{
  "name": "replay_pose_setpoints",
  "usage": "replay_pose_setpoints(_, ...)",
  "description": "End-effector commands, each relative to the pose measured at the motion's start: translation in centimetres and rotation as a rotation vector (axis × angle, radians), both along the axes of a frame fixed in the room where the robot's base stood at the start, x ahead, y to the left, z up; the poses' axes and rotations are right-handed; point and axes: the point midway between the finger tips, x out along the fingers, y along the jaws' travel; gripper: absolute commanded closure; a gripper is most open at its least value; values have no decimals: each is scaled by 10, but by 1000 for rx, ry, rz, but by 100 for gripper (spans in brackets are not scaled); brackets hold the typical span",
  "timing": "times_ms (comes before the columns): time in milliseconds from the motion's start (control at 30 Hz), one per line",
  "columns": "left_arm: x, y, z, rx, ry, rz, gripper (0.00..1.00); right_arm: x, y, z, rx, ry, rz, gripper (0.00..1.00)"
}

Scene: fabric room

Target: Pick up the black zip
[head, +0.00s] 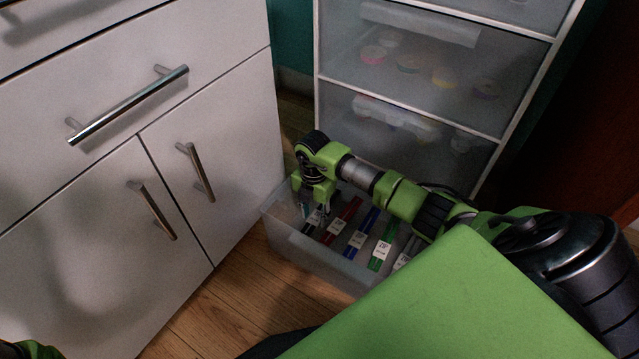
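A translucent grey box (290,240) on the floor holds a row of zips with white labels. The black zip (313,221) lies at the left of the row, partly hidden by my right gripper. My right gripper (316,209) points down into the left part of the box, directly over the black zip. Its fingers look spread apart, with no zip visibly lifted. I cannot tell whether the tips touch the zip. Only a green and black part of my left arm shows at the bottom left corner; its gripper is out of view.
Red (342,220), blue (362,234) and green (382,247) zips lie to the right in the box. A white cabinet (90,220) stands close on the left, a translucent drawer unit (430,90) behind. Wooden floor (215,310) is clear in front.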

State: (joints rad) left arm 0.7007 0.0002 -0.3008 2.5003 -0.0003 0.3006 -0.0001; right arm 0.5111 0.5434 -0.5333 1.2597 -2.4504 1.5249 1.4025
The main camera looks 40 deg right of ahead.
Motion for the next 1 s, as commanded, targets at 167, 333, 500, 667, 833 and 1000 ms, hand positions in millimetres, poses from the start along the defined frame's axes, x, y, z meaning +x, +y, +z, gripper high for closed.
replay_pose_setpoints(167, 0, 0, 1, 0, 0, 0, 69, 0, 0, -1, 0, 0, 0, 67)
replay_pose_setpoints(333, 0, 0, 1, 0, 0, 0, 69, 0, 0, -2, 0, 0, 0, 84)
replay_pose_setpoints(500, 0, 0, 1, 0, 0, 0, 69, 0, 0, -2, 0, 0, 0, 84)
replay_pose_setpoints(667, 0, 0, 1, 0, 0, 0, 69, 0, 0, -2, 0, 0, 0, 84)
replay_pose_setpoints(833, 0, 0, 1, 0, 1, 0, 69, 0, -1, 1, 0, 0, 0, 84)
replay_pose_setpoints(1000, 0, 0, 6, 0, 1, 0, 69, -1, -8, 6, 0, 1, -1, 84)
